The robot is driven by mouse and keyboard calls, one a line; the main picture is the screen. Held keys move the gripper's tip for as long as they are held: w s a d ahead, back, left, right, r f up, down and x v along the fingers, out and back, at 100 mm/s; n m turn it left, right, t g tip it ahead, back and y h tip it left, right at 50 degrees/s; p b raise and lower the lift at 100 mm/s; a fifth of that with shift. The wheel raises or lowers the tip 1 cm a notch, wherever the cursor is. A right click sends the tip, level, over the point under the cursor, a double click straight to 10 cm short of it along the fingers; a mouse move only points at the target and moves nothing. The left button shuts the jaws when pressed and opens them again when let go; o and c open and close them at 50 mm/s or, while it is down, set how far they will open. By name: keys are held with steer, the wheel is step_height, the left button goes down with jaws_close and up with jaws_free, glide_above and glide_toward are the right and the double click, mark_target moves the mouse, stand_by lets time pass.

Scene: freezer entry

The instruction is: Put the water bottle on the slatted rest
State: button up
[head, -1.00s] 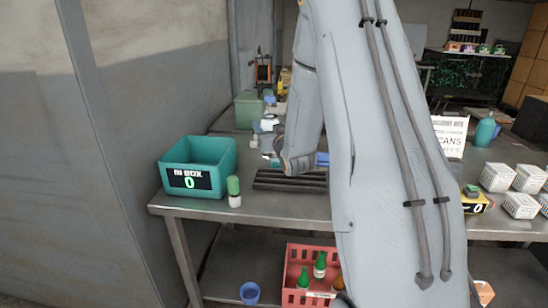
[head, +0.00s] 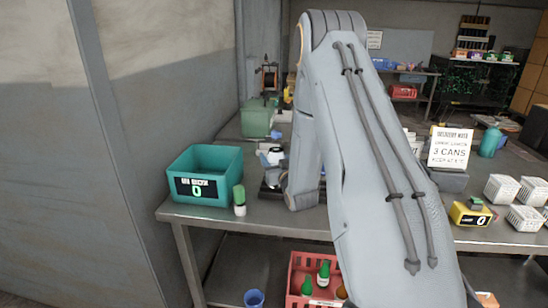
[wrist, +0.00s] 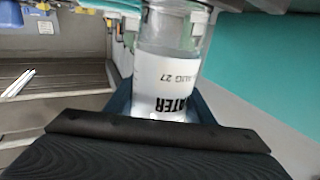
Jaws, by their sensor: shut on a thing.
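The water bottle (wrist: 166,72) is clear with a white label. Its printing appears upside down in the wrist view. My gripper (wrist: 163,108) is shut on it, with a blue finger on each side. The bottle's far end runs out of the top of the view. A dark slatted surface, which looks like the slatted rest (wrist: 70,76), lies left of the bottle and apart from it. In the head view my arm covers most of the rest, and only a dark edge (head: 267,190) shows beside the arm. My fingers and the bottle cannot be made out there.
A teal box (head: 205,163) stands at the table's left end, with a small green-capped bottle (head: 239,200) beside it. A green bin (head: 257,118) is farther back. A delivery sign (head: 450,147), white baskets (head: 501,188) and a yellow counter (head: 470,215) are on the right. A red crate (head: 303,270) sits below.

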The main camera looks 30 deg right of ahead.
steer(key=shift+f, duration=0.15)
steer(key=o, duration=1.5)
